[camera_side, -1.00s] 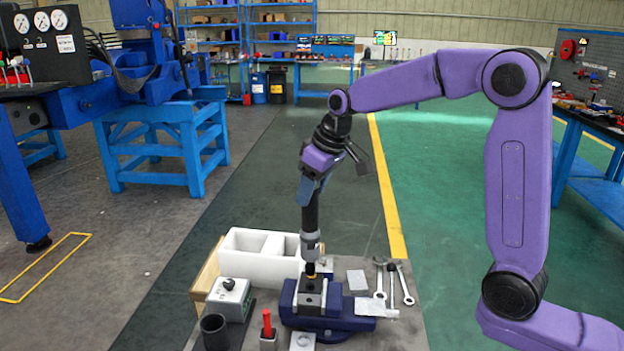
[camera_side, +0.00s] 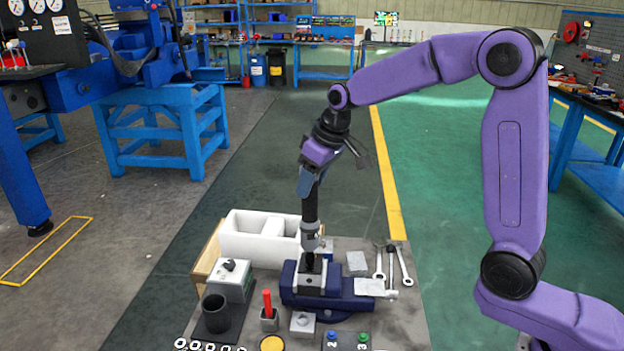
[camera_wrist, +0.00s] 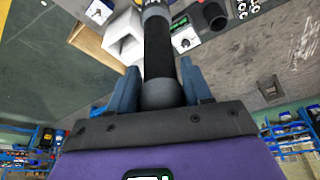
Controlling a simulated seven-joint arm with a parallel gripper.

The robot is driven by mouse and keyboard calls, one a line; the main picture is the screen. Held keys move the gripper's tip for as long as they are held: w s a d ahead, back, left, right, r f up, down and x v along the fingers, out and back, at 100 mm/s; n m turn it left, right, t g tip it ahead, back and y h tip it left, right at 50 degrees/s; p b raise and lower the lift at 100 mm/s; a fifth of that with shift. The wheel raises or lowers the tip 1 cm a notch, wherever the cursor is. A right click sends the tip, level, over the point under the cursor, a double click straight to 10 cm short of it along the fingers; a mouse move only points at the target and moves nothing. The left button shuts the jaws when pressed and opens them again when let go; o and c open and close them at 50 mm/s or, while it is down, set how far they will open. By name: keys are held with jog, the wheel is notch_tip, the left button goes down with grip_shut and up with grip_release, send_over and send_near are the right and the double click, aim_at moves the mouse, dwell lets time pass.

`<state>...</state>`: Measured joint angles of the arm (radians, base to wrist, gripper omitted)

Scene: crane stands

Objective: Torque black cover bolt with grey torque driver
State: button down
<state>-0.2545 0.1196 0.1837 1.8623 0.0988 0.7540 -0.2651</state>
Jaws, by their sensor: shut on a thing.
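The grey torque driver (camera_side: 310,236) has a black shaft and a grey lower body. It hangs upright in the side view, its tip at the top of the metal block in the blue vise (camera_side: 338,294). My gripper (camera_side: 308,186) is shut on the driver's upper part. In the wrist view, the blue fingers of my gripper (camera_wrist: 160,84) lie on either side of the driver (camera_wrist: 159,50). The black cover and its bolt are small and mostly hidden under the driver tip. I cannot tell whether the tip is seated on the bolt.
A white divided box (camera_side: 250,240) stands behind the vise. A grey box with a knob (camera_side: 232,278), a black cup (camera_side: 215,314) and a red-handled tool (camera_side: 268,302) are left of it. Wrenches (camera_side: 402,266) lie to the right. Buttons (camera_side: 347,339) are in front.

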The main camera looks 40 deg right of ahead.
jog(key=shift+f, duration=1)
dwell(3.8)
